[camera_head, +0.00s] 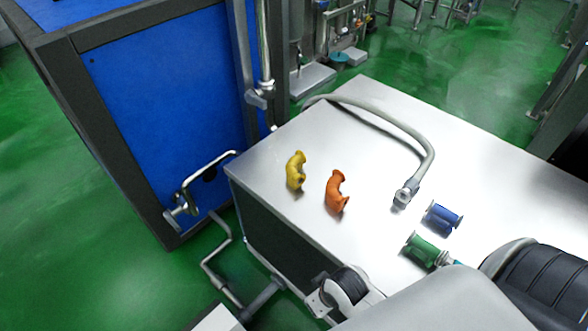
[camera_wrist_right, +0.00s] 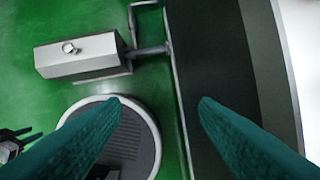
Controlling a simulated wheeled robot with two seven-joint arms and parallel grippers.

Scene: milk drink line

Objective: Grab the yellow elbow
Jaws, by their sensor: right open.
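The yellow elbow (camera_head: 296,170), a short curved pipe piece with flared ends, lies on the metal table top (camera_head: 300,130) near its left edge in the head view. The orange elbow (camera_head: 337,192) lies just right of it, apart from it. My right gripper (camera_wrist_right: 161,102) shows in the right wrist view as two teal fingers spread apart with nothing between them. Below them are green floor and a dark panel; no elbow is in that view. In the head view my right arm enters at the lower right, and its fingertips are not clearly visible.
A grey hose (camera_head: 400,122) with a metal end curves across the table right of the elbows. A blue spool (camera_head: 442,218) and a green spool (camera_head: 424,250) lie near my arm. A large blue cabinet (camera_head: 165,90) stands left of the table.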

